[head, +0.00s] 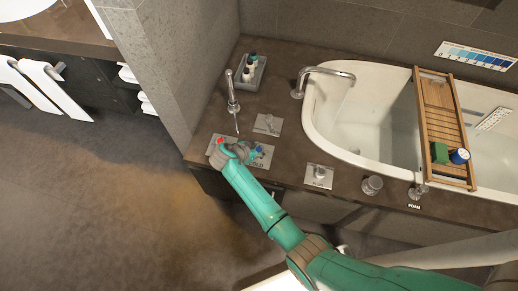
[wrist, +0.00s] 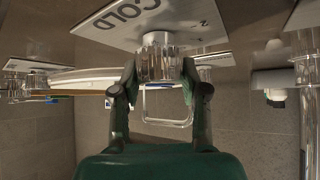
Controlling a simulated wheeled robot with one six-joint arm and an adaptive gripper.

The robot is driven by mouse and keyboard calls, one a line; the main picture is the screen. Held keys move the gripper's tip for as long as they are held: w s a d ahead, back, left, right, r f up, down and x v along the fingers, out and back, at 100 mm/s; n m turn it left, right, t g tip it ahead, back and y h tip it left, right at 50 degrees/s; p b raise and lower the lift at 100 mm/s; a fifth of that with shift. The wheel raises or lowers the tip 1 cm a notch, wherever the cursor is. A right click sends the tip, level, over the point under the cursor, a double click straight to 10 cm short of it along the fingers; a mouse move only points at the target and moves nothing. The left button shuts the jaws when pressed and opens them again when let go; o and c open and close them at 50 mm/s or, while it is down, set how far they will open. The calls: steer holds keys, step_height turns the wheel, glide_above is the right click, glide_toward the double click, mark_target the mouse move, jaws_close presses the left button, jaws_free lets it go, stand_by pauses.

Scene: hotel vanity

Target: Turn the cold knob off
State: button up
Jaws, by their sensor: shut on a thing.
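The cold knob (wrist: 158,62), a clear ribbed cylinder on a shiny metal base, is in the middle of the wrist view. It stands out from a pale plate marked COLD (wrist: 128,12). My gripper (wrist: 159,82) is shut on it, one dark green finger against each side. In the head view my gripper (head: 243,152) covers the knob. Part of the COLD plate (head: 260,163) shows beside it, with a blue spot near it and a red spot to the left. A chrome spout (head: 232,100) stands behind, with a thin pale streak below it, perhaps water.
A tray of small bottles (head: 250,72) stands at the back. Square plates (head: 268,124) (head: 319,176) and a round knob (head: 372,185) sit on the dark counter. To the right is the white bathtub (head: 335,135) with a wooden rack (head: 440,110) across it.

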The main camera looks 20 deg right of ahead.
stand_by(0.4)
steer(key=o, duration=1.2)
steer(key=shift+c, duration=0.2)
steer(key=shift+a, duration=0.1)
steer(key=v, duration=1.1)
steer(key=shift+a+r, duration=0.3)
steer(key=shift+r, duration=0.05)
